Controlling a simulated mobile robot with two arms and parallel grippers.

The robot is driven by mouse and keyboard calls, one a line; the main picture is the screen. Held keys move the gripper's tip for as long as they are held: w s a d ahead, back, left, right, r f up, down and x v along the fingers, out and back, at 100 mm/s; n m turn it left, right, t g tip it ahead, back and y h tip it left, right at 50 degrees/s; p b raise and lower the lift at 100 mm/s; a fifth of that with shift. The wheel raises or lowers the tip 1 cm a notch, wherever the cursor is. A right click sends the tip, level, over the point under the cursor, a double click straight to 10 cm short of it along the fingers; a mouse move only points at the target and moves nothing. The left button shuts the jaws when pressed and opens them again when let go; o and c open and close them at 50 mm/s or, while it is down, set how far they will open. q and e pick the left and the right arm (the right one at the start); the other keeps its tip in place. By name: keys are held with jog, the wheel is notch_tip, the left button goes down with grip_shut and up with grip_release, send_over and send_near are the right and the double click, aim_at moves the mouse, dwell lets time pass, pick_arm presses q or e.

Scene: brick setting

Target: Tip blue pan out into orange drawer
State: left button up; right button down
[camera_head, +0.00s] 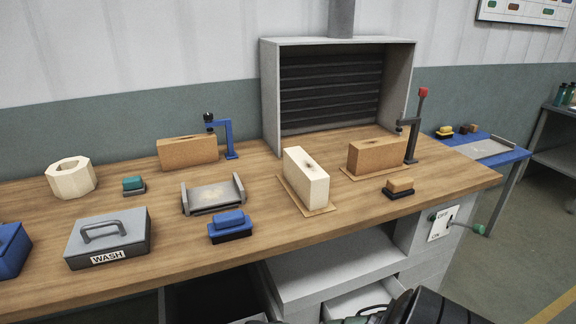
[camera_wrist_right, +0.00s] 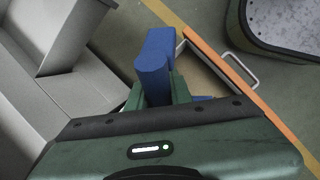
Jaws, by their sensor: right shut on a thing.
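In the right wrist view my right gripper (camera_wrist_right: 157,92) has its green fingers shut on a blue piece that I take to be the blue pan (camera_wrist_right: 154,60). The piece stands out beyond the fingertips; the gripper body hides the rest, and I cannot see any contents. The orange drawer (camera_wrist_right: 212,53) shows just right of the pan, with an orange front edge and a pale bar handle. Part of its brownish inside shows between the front edge and the fingers. In the head view only dark parts of my arm show at the bottom edge. My left gripper is not in view.
The wooden bench (camera_head: 140,205) carries a grey WASH box (camera_head: 108,238), a blue brush (camera_head: 230,225), a grey tray (camera_head: 213,196) and several sand blocks. A white drawer (camera_head: 350,301) stands open below.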

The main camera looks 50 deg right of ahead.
jog(key=shift+w+a+r+g, duration=0.25)
jog(key=shift+w+r+g, duration=0.25)
jog(key=shift+w, duration=0.4)
jog(key=shift+w+a+r+g+h, duration=0.15)
jog(key=shift+w+r+g+h, duration=0.15)
jog(key=shift+w+r, duration=0.35)
jog(key=shift+w+a+r+g+h+b, duration=0.15)
jog(key=shift+w+r+g+b, duration=0.15)
jog(key=shift+w, duration=0.3)
jog(key=shift+w+a+r+g+h+b, duration=0.1)
jog(key=shift+w+r+g+b, duration=0.15)
jog(key=shift+w+g, duration=0.25)
jog(key=shift+w+a+r+g+h+b, duration=0.1)
jog(key=shift+w+a+r+g+b, duration=0.2)
jog(key=shift+w, duration=0.35)
jog(key=shift+w+d+r, duration=0.1)
jog(key=shift+r, duration=0.05)
dwell(0.8)
notch_tip(320, 180, up, 3)
jog(key=t+y+p, duration=0.1)
jog(key=t+p, duration=0.1)
jog(key=p, duration=0.4)
jog(key=t+p, duration=0.3)
jog(key=p, duration=0.3)
jog(key=shift+t+y, duration=0.3)
jog(key=shift+y, duration=0.05)
jog(key=shift+t+p, duration=0.4)
jog(key=shift+p, duration=0.05)
